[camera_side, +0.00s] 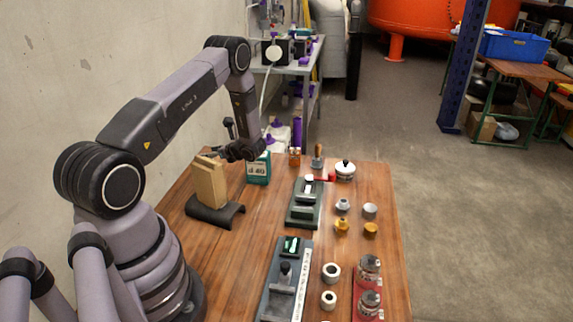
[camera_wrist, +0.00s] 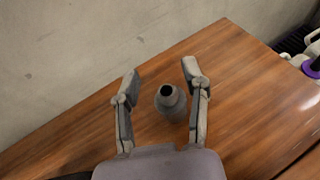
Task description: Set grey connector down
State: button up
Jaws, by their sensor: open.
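The grey connector (camera_wrist: 171,103) shows in the wrist view as a bottle-shaped piece with a dark round opening facing up. It appears upright on the wooden table, between my fingers and closer to the right one. My gripper (camera_wrist: 163,79) is open, with a clear gap to the connector on the left side and a narrow one on the right. In the side view my gripper (camera_side: 238,150) is low over the back left of the table, behind a wooden block. I cannot make out the connector in that view.
The wooden block (camera_side: 209,184) stands on a dark curved stand (camera_side: 214,214) in front of my gripper. A green box (camera_side: 258,169) stands close to its right. Fixtures, fittings and jars fill the table's right half. In the wrist view, bare table (camera_wrist: 245,90) surrounds the connector.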

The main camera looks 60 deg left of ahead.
jog(key=v, duration=1.1)
jog(key=s+d+r+n+t+h, duration=0.15)
jog(key=d+r+n, duration=0.3)
jog(key=r, duration=0.55)
jog(key=s+d+r+n+h, duration=0.25)
jog(key=d+r, duration=0.35)
jog(key=r, duration=0.3)
jog(key=s+d+r+n+t+h, duration=0.3)
jog(key=s+d+r+t+h, duration=0.1)
jog(key=s+d, duration=0.3)
jog(key=s+d+r+n+t+h, duration=0.3)
jog(key=s+d+r, duration=0.4)
jog(key=d, duration=0.5)
jog(key=shift+s+r+n+t+h, duration=0.2)
jog(key=shift+n+t+h, duration=0.1)
jog(key=shift+t+h, duration=0.65)
